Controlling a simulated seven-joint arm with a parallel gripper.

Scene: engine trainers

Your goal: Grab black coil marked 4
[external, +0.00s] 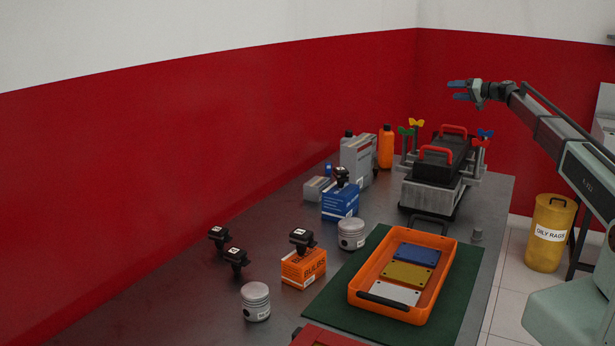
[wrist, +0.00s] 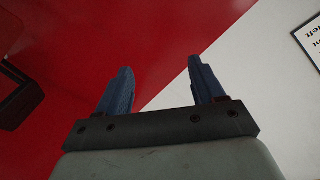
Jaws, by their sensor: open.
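Several black coils with small white labels show in the external view. Two stand on the bench at the left, one farther back (external: 218,237) and one nearer (external: 237,260). Another coil (external: 302,240) sits on the orange box, and another (external: 341,176) sits on the blue box. The label numbers are too small to read, so I cannot tell which coil is marked 4. My gripper (external: 460,90) is open and empty, high above the far right of the bench and well away from the coils. In the wrist view its blue fingers (wrist: 162,88) are apart with only wall behind them.
The orange box (external: 304,270), blue box (external: 340,204) and pistons (external: 255,304) (external: 351,236) stand near the coils. An orange tray (external: 445,285) with coloured plates lies on a green mat (external: 330,303). The black engine trainer (external: 437,163) stands at the back.

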